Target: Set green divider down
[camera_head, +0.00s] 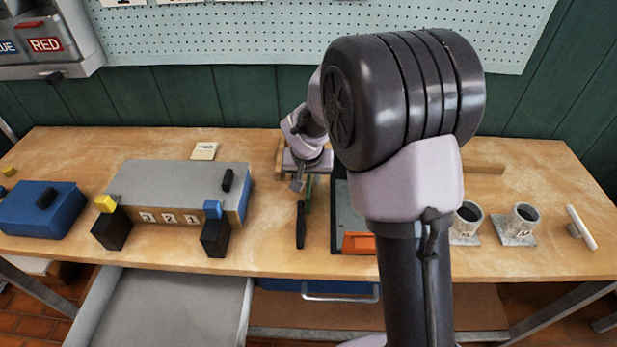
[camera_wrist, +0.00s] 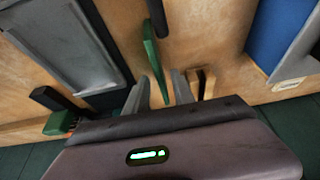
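The green divider (camera_wrist: 152,52) is a thin green strip in the wrist view, close to the wooden bench top. Its near end lies between the two fingers of my gripper (camera_wrist: 160,76). The fingers stand apart, with a visible gap on each side of the strip, so my gripper looks open around it. In the head view only a sliver of the green divider (camera_head: 308,192) shows below my gripper (camera_head: 298,184), which is low over the bench. I cannot tell whether the divider's underside touches the bench.
A black bar (camera_head: 300,225) lies just in front of the divider. A dark-edged grey tray (camera_head: 347,208) stands right of it, partly behind my arm, with an orange block (camera_head: 360,243). A grey-topped box (camera_head: 180,180) stands left. Cups (camera_head: 518,225) stand at right.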

